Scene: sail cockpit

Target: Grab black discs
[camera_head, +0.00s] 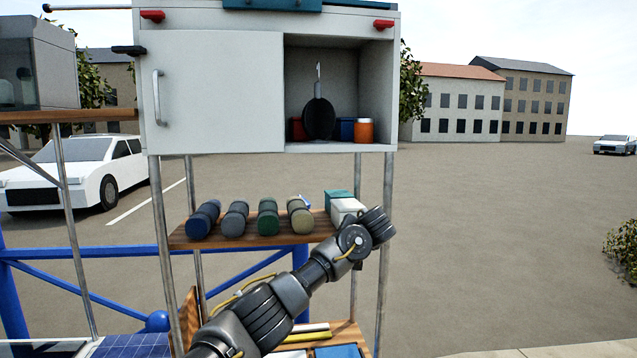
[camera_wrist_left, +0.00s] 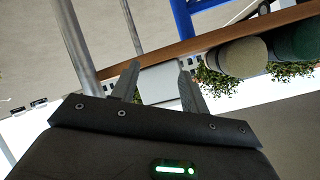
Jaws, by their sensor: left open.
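I cannot make out any separate black discs in either view. A black, round, pan-like object (camera_head: 319,118) with an upright handle stands in the open right part of the cabinet. My left arm reaches up across the lower middle of the head view, and its gripper is hidden there behind the wrist. In the left wrist view, my left gripper (camera_wrist_left: 158,72) is open. A pale box (camera_wrist_left: 163,82) shows between its fingers; whether they touch it I cannot tell. The pale box also shows in the head view (camera_head: 346,209), at the shelf's right end. My right gripper is not in view.
Several dark, grey, green and beige rolls (camera_head: 235,219) lie on the wooden shelf (camera_head: 262,241). A teal box (camera_head: 338,195) is behind the pale box. The cabinet's white door (camera_head: 215,95) covers its left part. Metal posts (camera_head: 385,220) flank the shelf. An orange jar (camera_head: 364,131) stands inside.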

